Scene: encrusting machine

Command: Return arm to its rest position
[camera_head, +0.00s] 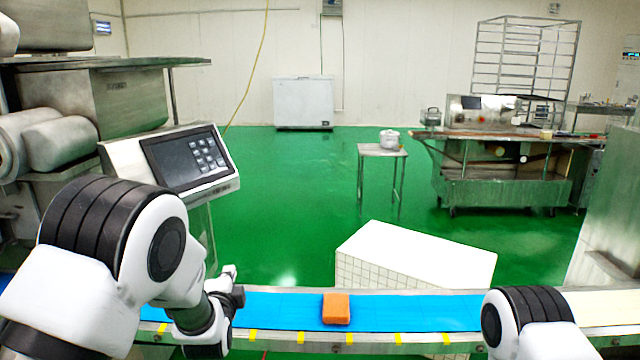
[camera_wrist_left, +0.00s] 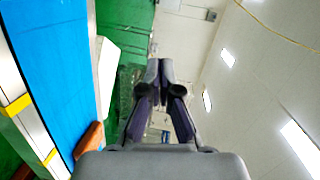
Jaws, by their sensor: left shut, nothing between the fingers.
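My left gripper (camera_head: 231,274) is shut and empty above the near left part of the blue conveyor belt (camera_head: 440,312). Its closed fingers show in the left wrist view (camera_wrist_left: 160,72), pointing away from the belt, with nothing between them. An orange block (camera_head: 336,308) lies on the belt, to the right of my left gripper and apart from it. The block also shows at the lower left of the left wrist view (camera_wrist_left: 90,142). Part of my right arm shows at the lower right of the head view; its gripper is out of view.
A control panel with a dark screen (camera_head: 188,160) stands at the left, behind my left arm. A white box (camera_head: 420,252) stands just beyond the belt. Farther back are a small table (camera_head: 383,152) and a metal machine (camera_head: 510,190). Green floor lies open between them.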

